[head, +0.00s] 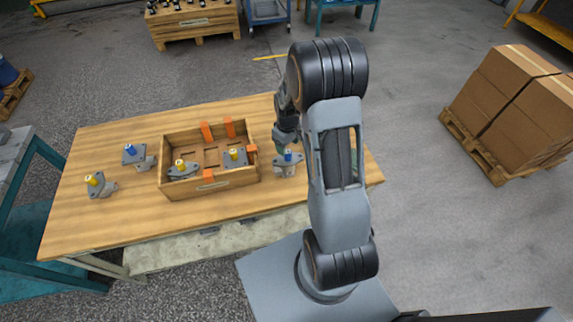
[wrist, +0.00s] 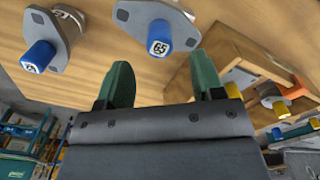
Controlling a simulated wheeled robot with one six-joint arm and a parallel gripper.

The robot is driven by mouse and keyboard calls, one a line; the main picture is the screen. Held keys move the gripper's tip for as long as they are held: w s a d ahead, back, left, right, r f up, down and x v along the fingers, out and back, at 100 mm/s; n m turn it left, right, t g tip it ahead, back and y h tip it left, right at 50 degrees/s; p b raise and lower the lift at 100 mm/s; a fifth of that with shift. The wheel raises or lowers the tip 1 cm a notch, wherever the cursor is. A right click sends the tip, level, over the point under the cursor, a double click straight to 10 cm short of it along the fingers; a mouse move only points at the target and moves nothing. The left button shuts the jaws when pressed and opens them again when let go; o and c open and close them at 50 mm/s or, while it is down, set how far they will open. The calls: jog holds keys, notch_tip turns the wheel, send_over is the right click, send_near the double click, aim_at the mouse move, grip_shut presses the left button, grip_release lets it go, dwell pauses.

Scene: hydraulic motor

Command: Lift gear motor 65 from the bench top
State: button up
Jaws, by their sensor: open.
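Gear motor 65 is a grey flanged motor with a blue cap marked 65 (wrist: 160,37). It stands on the wooden bench top (head: 130,220); the blue-capped motor (head: 284,170) just right of the crate in the head view appears to be it. My gripper (wrist: 163,78) is open and empty, its two green fingers spread. The cap lies in line with the gap between the fingers, ahead of the tips in the wrist view. In the head view my gripper (head: 287,140) is just above and behind this motor; the fingertips are hard to make out there.
A second blue-capped motor (wrist: 40,55) stands beside it, farther from the crate. The wooden crate (head: 210,185) holds two yellow-capped motors close by on the left. Two more motors, blue-capped (head: 132,153) and yellow-capped (head: 97,184), stand at the bench's left.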

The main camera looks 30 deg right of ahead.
aim_at(288, 151)
jog(key=shift+f+p, duration=0.6)
jog(key=shift+f, duration=1.85)
grip_shut()
